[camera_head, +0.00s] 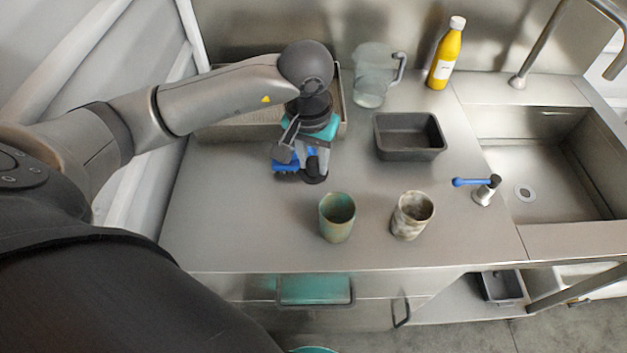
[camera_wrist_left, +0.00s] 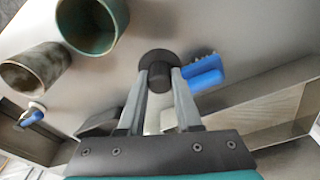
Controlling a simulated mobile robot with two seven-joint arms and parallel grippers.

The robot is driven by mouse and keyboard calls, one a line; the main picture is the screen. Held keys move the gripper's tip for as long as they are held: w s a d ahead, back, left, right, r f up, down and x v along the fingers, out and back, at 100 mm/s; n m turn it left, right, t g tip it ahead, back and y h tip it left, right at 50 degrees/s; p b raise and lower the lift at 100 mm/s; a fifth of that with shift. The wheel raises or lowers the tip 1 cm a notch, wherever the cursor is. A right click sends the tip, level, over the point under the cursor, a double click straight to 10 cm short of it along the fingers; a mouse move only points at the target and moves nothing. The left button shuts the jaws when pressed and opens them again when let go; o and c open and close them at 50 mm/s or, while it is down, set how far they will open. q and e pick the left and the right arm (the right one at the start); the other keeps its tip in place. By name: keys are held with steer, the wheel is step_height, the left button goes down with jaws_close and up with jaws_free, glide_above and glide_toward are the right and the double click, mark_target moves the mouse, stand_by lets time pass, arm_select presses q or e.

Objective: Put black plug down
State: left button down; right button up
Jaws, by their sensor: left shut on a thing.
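The black plug (camera_head: 316,177) is a dark round piece with a wide flange, held in my left gripper (camera_head: 315,163) low over the steel counter (camera_head: 250,225). In the left wrist view the gripper's fingers (camera_wrist_left: 160,82) are shut on the plug (camera_wrist_left: 157,60), whose disc faces the counter. I cannot tell whether it touches the counter. A blue brush (camera_head: 287,164) lies right beside the gripper, partly hidden by it, and also shows in the wrist view (camera_wrist_left: 205,73). My right gripper is not in view.
A green cup (camera_head: 337,220) and a speckled cup (camera_head: 410,217) stand in front. A black tub (camera_head: 408,152), a clear pitcher (camera_head: 371,85) and a yellow bottle (camera_head: 445,58) are behind to the right. A metal tray (camera_head: 344,115) is behind the gripper.

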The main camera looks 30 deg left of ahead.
mark_target(313, 173)
arm_select(q)
step_height(313, 173, down, 6)
steer(key=shift+f, duration=0.4)
arm_select(e)
steer(key=shift+w+a+f, duration=0.25)
steer(key=shift+w+a, duration=0.1)
steer(key=shift+a, duration=0.05)
arm_select(q)
steer(key=shift+f+b, duration=0.1)
steer(key=shift+b, duration=0.25)
steer(key=c, duration=0.6)
jaws_free()
arm_select(e)
steer(key=shift+f, duration=0.15)
steer(key=shift+d, duration=0.15)
